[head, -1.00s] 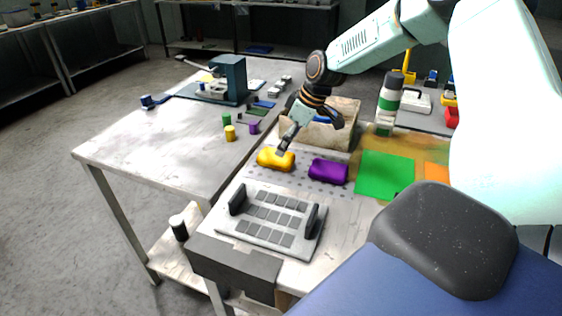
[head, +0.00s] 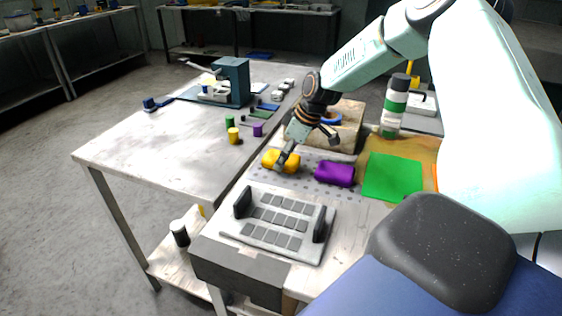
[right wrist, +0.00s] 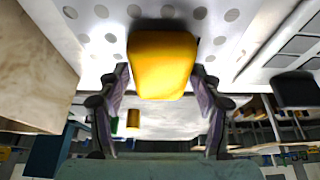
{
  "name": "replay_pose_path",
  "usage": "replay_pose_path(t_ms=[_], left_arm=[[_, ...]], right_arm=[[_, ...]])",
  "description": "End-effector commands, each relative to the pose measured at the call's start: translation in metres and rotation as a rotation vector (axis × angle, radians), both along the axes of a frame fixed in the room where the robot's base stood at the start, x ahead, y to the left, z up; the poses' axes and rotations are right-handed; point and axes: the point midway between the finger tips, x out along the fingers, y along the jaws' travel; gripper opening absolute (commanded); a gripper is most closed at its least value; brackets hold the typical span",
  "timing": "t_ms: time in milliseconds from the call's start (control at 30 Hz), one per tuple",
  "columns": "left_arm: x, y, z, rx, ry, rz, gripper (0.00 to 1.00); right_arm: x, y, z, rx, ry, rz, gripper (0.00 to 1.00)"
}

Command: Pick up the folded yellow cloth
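The folded yellow cloth (head: 271,158) lies on the dotted light mat of the bench, left of a purple folded cloth (head: 335,174). My right gripper (head: 306,149) reaches down over it from the right, one finger in front of the cloth. In the right wrist view the yellow cloth (right wrist: 162,62) lies ahead, centred between the two fingertips of my right gripper (right wrist: 160,82). My left gripper is not in view.
A grey tray with square pads (head: 270,237) and dark upright ends stands in front. A stone-like block (head: 347,131) is behind my gripper. A green sheet (head: 392,178) and a banded bottle (head: 395,105) are to the right. The left table (head: 150,148) has a clear front.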

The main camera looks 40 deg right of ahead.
Motion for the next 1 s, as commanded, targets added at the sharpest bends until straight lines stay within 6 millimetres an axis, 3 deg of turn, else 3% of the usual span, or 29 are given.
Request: replay_pose_path(t_ms=[367, 633, 767, 1000], left_arm=[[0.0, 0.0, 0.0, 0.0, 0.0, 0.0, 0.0], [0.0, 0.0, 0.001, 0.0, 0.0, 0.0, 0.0], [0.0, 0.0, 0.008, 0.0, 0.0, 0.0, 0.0], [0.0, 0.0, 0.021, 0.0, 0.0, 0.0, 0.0]], right_arm=[[0.002, 0.001, 0.0, 0.0, 0.0, 0.0, 0.3], [0.002, 0.001, 0.004, 0.0, -0.001, 0.0, 0.29], [0.003, 0.001, 0.022, 0.001, -0.004, 0.001, 0.29], [0.003, 0.0, 0.07, 0.0, -0.005, 0.0, 0.29]])
